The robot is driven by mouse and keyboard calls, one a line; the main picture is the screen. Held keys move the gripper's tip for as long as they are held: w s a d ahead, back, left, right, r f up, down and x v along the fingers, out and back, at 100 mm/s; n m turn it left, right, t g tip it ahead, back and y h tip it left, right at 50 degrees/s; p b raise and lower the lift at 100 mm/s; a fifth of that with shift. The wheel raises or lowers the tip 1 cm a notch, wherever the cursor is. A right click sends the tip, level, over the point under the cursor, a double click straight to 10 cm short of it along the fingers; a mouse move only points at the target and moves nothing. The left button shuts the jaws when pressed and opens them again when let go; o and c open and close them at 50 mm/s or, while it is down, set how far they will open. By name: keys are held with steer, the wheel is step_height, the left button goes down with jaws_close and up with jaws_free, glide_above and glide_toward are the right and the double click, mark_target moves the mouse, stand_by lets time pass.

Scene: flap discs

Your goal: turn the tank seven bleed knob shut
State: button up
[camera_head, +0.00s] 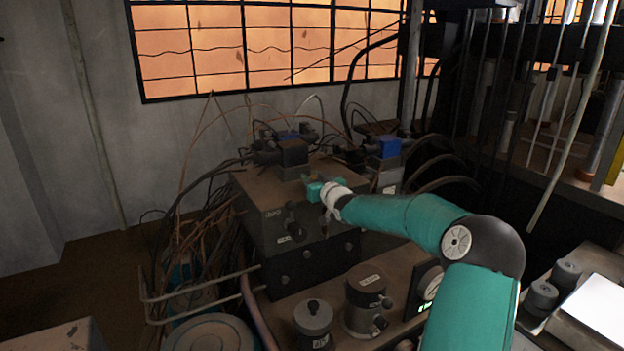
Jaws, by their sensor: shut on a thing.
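My gripper (315,190) is at the upper front edge of a dark metal box (262,221) in the middle of the view. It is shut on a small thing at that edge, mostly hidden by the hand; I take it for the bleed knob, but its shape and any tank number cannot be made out. The box front carries dark knobs (293,229) and a small pale label (284,239), too small to read. My teal arm reaches in from the lower right.
Dark valve blocks (292,153) and a blue-topped unit (389,147) stand behind the gripper. Loose cables (188,215) crowd the left side. Two grey canisters, one at the front (313,322) and one beside it (366,301), stand below the box. A bent metal rail (190,284) is at lower left.

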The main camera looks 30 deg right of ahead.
steer(key=shift+a+h, duration=0.1)
steer(key=shift+h, duration=0.2)
steer(key=shift+m+g+h, duration=0.6)
steer(key=shift+m+h, duration=1)
steer(key=shift+h, duration=0.5)
steer(key=shift+s+d+m+g+h, duration=0.1)
steer(key=shift+d+m+g+h, duration=0.15)
steer(key=shift+m+h, duration=0.3)
steer(key=shift+d+m+g+h, duration=0.15)
steer(key=shift+m+g+h, duration=0.2)
steer(key=shift+h, duration=0.7)
steer(key=o, duration=1)
